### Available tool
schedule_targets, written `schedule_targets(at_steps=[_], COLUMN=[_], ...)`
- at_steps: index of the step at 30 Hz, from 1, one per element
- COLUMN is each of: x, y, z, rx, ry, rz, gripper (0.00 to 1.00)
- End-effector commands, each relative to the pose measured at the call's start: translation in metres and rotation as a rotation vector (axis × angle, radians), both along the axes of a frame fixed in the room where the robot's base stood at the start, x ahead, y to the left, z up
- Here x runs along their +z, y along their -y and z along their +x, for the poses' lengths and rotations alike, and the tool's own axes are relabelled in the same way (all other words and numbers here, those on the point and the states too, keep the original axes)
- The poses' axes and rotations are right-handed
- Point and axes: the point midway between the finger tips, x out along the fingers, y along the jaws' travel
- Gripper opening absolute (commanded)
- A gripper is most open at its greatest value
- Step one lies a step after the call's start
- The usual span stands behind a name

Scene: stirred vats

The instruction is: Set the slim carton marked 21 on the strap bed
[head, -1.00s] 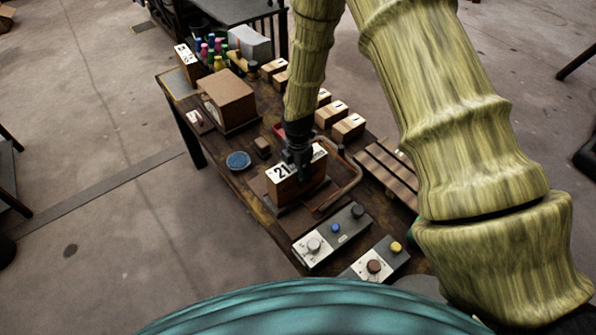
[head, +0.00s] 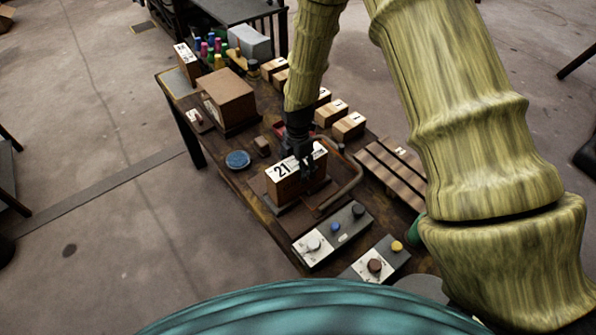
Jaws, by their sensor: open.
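The slim carton marked 21 (head: 283,186) is brown with a white label strip along its top. It stands upright on a low dark brown platform (head: 290,222), which looks like the strap bed, with a curved metal bar (head: 352,180) at its right. My gripper (head: 306,172) is open at the top of the carton and covers part of its label. I cannot tell whether its fingers touch the carton.
Two control boxes with knobs (head: 331,236) stand at the table's near end. A larger brown box (head: 228,98), a blue dish (head: 238,160) and several small wooden blocks (head: 348,126) lie farther back. A slatted rack (head: 390,175) is at the right.

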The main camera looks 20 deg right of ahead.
Motion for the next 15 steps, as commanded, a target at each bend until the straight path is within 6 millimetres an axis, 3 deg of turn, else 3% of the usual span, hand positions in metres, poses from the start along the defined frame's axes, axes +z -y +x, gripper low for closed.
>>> schedule_targets(at_steps=[15], x=[0.06], y=[0.0], z=[0.001], rx=[0.0], ry=[0.002], rz=[0.001], gripper=[0.81])
